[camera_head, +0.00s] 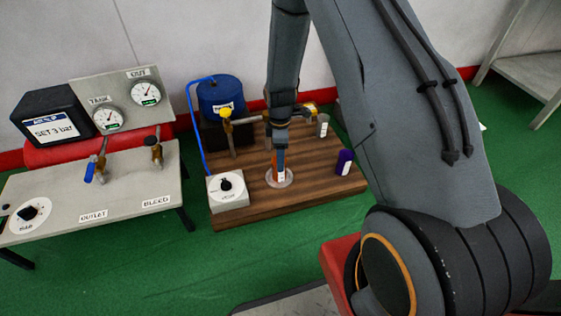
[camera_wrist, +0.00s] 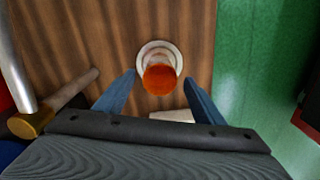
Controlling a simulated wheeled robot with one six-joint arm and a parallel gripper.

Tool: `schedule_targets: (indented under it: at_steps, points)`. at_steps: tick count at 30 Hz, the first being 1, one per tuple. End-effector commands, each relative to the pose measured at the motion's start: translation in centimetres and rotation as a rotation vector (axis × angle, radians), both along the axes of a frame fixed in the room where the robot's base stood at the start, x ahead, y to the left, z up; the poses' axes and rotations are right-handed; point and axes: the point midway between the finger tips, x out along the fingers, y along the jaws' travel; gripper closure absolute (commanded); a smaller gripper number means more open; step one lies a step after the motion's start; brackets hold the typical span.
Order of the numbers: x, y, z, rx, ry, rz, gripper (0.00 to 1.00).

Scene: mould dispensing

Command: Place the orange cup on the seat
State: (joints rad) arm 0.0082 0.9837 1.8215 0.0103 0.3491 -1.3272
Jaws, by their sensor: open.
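The orange cup (camera_wrist: 160,80) stands between my open fingers in the wrist view, with a visible gap to each finger. In the head view only a narrow strip of the orange cup (camera_head: 274,161) shows beside a blue finger. The seat is a pale round ring (camera_head: 287,183) on the wooden board; it also shows in the wrist view (camera_wrist: 146,49). The cup appears to stand upright on the seat, its base partly hidden. My gripper (camera_head: 279,166) points down over the seat; its spread fingers also show in the wrist view (camera_wrist: 159,80).
A gauge bench (camera_head: 125,180) stands left.

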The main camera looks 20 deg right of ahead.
Motion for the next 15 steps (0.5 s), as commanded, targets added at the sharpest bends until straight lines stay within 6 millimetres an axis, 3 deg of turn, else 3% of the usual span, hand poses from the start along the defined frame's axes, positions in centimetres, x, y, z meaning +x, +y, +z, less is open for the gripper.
schedule_targets:
  at_steps: [1, 6, 15]
  points:
    - [-0.1, 0.0, 1.3, 0.000, 0.000, 0.000, 0.37]
    - [0.0, 0.0, 3.6, 0.000, 0.000, 0.000, 0.37]
    - [0.0, 0.2, 4.8, 0.000, 0.000, -0.002, 0.37]
